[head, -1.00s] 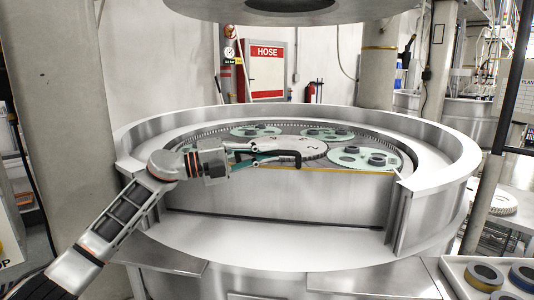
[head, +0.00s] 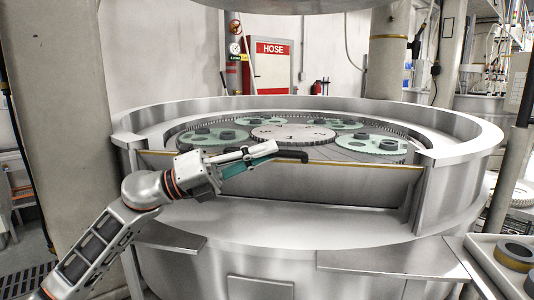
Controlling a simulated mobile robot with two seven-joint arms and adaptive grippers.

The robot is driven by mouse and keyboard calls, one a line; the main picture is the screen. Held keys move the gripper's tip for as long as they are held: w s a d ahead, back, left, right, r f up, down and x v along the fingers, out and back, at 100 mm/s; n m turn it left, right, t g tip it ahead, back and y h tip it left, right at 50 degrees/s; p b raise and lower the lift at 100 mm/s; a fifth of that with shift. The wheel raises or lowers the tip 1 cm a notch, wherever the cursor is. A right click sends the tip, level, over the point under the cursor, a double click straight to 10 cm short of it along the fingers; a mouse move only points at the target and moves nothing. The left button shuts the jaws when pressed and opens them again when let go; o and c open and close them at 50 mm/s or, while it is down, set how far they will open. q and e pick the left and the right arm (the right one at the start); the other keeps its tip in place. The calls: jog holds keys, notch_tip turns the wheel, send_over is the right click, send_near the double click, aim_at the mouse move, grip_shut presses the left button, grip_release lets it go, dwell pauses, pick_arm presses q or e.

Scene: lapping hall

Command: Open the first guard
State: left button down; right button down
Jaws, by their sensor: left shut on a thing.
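The first guard (head: 340,183) is the metal front panel of the round lapping machine, with a brass-coloured strip along its top edge. It leans outward towards me, its top edge standing out from the gap between the side posts. A black bar handle (head: 292,156) sits at its top edge. My left gripper (head: 275,152) reaches in from the left and is shut on the handle; the fingers and my wrist hide part of the handle and the guard's left side. My right gripper is not in view.
Behind the guard, green carriers (head: 371,144) with dark rings surround a toothed centre disc (head: 292,133). The steel machine rim (head: 455,125) curves around them. A tray (head: 480,255) with rings stands at the lower right. The ledge below the guard looks clear.

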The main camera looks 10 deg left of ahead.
pick_arm(q)
jog(key=shift+s+f+m+b, duration=0.4)
jog(key=shift+s+f+m, duration=0.05)
jog(key=shift+s+m, duration=0.1)
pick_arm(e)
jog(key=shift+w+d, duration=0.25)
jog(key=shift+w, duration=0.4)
